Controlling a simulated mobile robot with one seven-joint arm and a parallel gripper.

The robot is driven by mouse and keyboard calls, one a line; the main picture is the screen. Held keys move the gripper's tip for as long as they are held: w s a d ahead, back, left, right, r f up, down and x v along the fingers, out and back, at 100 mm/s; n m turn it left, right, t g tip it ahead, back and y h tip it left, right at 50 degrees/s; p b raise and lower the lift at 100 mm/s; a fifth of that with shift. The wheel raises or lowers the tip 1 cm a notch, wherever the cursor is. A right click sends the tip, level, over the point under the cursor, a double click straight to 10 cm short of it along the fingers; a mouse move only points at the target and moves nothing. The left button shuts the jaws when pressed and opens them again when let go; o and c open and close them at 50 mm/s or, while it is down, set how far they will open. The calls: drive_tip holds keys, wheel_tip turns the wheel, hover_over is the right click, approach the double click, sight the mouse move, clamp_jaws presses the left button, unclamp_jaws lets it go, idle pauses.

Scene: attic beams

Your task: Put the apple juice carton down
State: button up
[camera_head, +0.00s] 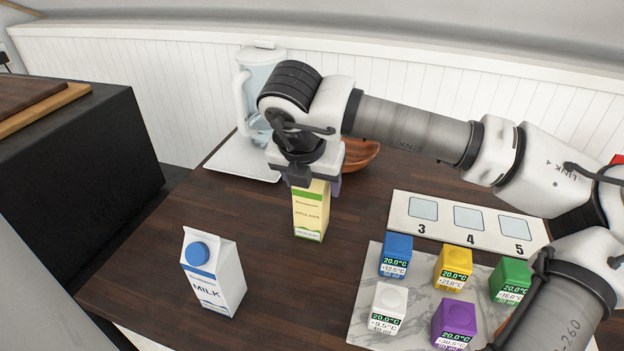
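The apple juice carton (311,214) is pale yellow with green bands and stands upright near the middle of the dark wooden table (300,285). My gripper (313,184) points down over it, with its fingers at either side of the carton's top. The gripper looks shut on the carton, and it hides the top. The carton's base is at or very near the tabletop; I cannot tell if it touches.
A milk carton (213,274) stands front left. A clear jug (259,85), a white board (240,158) and a brown bowl (361,153) are behind. Coloured cubes sit on a marble slab (415,286) at right, before a numbered panel (400,211). Table between the cartons is clear.

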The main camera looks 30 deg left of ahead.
drive_tip(key=shift+o, duration=0.6)
drive_tip(key=shift+r, duration=0.1)
